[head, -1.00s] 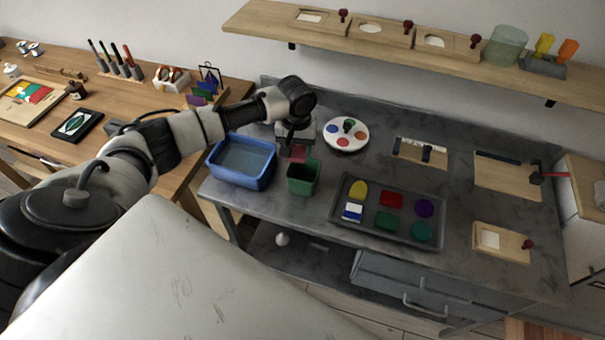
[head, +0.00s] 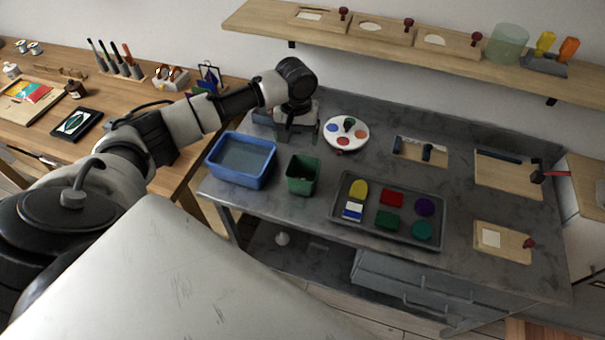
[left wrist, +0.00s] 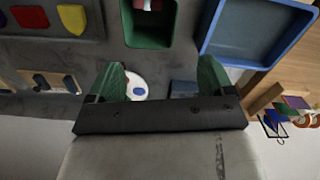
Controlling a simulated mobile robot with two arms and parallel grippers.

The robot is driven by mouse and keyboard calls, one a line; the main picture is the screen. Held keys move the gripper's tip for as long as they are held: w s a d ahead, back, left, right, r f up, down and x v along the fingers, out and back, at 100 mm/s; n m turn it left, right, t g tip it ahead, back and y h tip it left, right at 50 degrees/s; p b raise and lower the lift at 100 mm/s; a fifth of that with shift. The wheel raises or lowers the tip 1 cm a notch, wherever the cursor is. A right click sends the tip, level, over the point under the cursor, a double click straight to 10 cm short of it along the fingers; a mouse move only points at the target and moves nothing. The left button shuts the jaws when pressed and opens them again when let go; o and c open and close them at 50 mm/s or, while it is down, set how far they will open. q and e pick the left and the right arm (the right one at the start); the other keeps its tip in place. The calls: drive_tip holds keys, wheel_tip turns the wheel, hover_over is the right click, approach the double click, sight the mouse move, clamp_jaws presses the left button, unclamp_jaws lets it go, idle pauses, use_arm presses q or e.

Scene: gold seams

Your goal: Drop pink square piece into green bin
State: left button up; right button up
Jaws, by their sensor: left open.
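The green bin (head: 302,178) stands on the grey bench, just right of the blue tub. It also shows at the top of the left wrist view (left wrist: 150,38). A pink piece (left wrist: 148,5) lies inside it there, partly cut off by the frame edge, so its full shape cannot be told. The piece is not visible in the head view. My left gripper (head: 296,134) is open and empty, above and behind the bin. Its two green fingers stand apart in the left wrist view (left wrist: 158,82). My right gripper is not in view.
The blue tub (head: 240,160) stands left of the bin. A grey tray (head: 345,223) with several coloured pieces lies to the right. A round palette (head: 346,145) sits behind it. A wall shelf (head: 380,45) runs above the bench.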

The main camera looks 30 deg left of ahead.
use_arm(q)
wheel_tip(320, 180, up, 7)
drive_tip(key=shift+b, duration=0.4)
drive_tip(key=shift+f, duration=0.1)
